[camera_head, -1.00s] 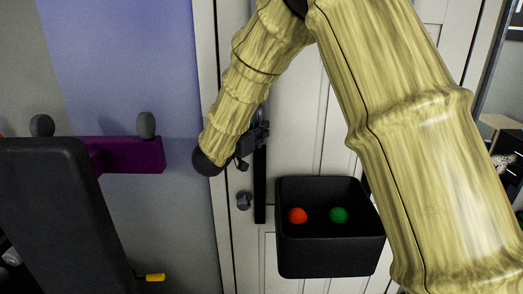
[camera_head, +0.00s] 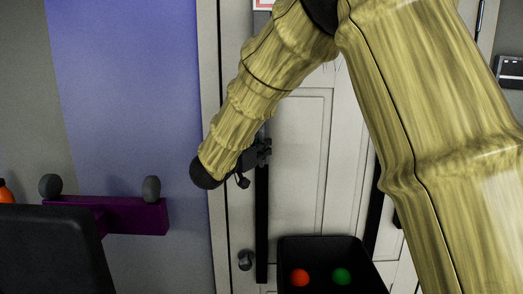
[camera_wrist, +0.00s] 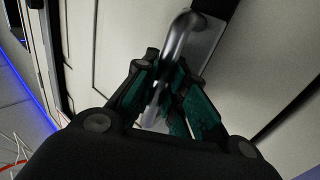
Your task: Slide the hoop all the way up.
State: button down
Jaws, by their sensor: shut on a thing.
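The hoop (camera_wrist: 181,32) is a shiny, curved metal bar on a flat metal plate (camera_wrist: 207,42), seen in the wrist view. My gripper (camera_wrist: 164,78) is shut on its lower part, with the dark green finger pads on both sides of the bar. In the head view my gripper (camera_head: 262,152) is at a black vertical strip (camera_head: 262,225) on the white door. The strip runs on below my gripper. The hoop itself is hidden or too small to tell there.
A black bin (camera_head: 315,243) with a red ball (camera_head: 299,277) and a green ball (camera_head: 341,276) is low in front of the door. A round knob (camera_head: 245,260) is left of the strip. A purple bar (camera_head: 137,217) with dark pads stands at left.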

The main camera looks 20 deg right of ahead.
jog(key=shift+r, duration=0.4)
jog(key=c, duration=1.7)
grip_release()
jog(key=shift+a+f, duration=0.15)
jog(key=shift+s+a, duration=0.2)
jog(key=shift+s, duration=0.05)
jog(key=v, duration=1.1)
jog(key=shift+a, duration=0.1)
